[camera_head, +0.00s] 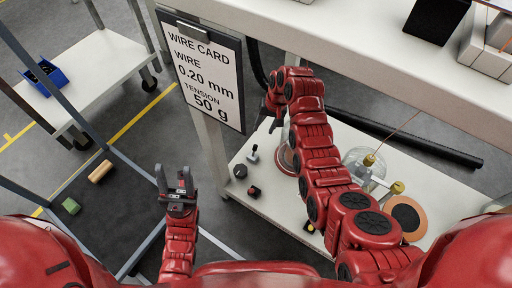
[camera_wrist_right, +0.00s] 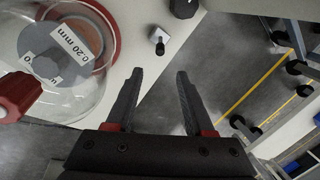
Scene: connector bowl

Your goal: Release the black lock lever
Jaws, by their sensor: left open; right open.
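A small pale fitting with a dark top (camera_head: 253,154) stands on the white lower shelf; it also shows in the right wrist view (camera_wrist_right: 158,39). It may carry the black lock lever, but it is too small to tell. My right gripper (camera_head: 268,112) is open and empty above the shelf, near this fitting. In the right wrist view the spread fingers (camera_wrist_right: 160,75) point towards the fitting, apart from it. My left gripper (camera_head: 178,178) is open and empty, left of the shelf.
A clear bowl (camera_wrist_right: 92,88) over a spool labelled 0.20 mm stands beside the right gripper. A black cylinder (camera_head: 240,171) and a red-black part (camera_head: 254,191) lie on the shelf. A wire card (camera_head: 205,75) hangs above. A second clear bowl (camera_head: 362,165) stands further right.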

